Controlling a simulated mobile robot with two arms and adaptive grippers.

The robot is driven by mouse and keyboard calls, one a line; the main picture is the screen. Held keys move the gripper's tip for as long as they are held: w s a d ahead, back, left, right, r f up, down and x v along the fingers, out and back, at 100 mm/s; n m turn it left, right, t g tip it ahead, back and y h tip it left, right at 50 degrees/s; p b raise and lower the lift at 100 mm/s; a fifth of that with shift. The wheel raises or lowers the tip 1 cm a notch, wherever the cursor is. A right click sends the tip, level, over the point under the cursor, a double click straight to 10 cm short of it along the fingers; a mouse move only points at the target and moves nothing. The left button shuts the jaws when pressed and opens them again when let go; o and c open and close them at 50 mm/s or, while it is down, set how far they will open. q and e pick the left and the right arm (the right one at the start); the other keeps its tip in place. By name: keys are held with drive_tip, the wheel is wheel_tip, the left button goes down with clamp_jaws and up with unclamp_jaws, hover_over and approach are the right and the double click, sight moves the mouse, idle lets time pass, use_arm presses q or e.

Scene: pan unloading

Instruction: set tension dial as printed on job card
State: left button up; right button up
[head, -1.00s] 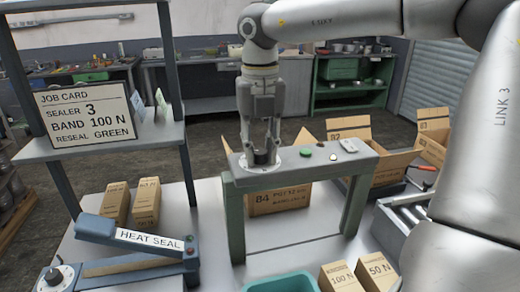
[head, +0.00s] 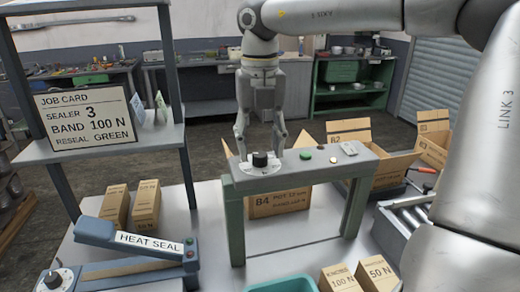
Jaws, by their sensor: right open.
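The job card (head: 86,115) stands on the shelf at left and reads SEALER 3, BAND 100 N, RESEAL GREEN. A black dial knob (head: 260,159) sits on a pale round plate at the left end of the green-framed arch (head: 236,225). The dial's markings are too small to read. My right gripper (head: 261,145) points down just above and around the knob, open, with its fingers apart on either side. My left gripper is not in view.
The heat sealer (head: 148,241) with its own dial (head: 53,279) is at front left. Boxes marked 100 N (head: 340,278) and 50 N (head: 378,272) stand at front right. A green button (head: 306,154) sits on the arch top. A teal bin (head: 282,284) is at the front edge.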

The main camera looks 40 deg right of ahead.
sight(260, 154)
wheel_tip(260, 154, up, 10)
drive_tip(key=shift+r, duration=0.15)
idle(0.7)
